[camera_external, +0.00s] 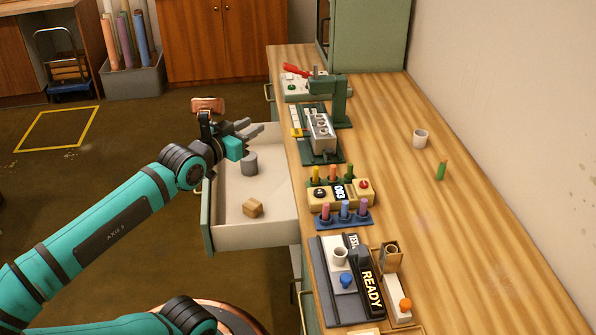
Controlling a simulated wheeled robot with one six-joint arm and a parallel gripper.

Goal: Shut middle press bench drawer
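The drawer (230,235) of the wooden-topped bench (400,130) stands pulled out to the left, with pale inner walls and a green front (207,222). Inside it are a grey cylinder (249,163) and a small tan wooden block (253,207). My gripper (248,131) is at the drawer's far end, above or just at its back-left rim; the exact height is hard to tell. Its dark fingers point right, toward the bench, and look spread apart with nothing between them. My forearm passes in front of part of the drawer front.
On the bench stand a green press (340,100), a grey device (321,135), a beige box (340,193) with coloured pegs, a READY panel (371,285), a white cup (420,138) and a green marker (441,170). Another drawer (307,300) shows nearer. The floor left of the drawer is clear.

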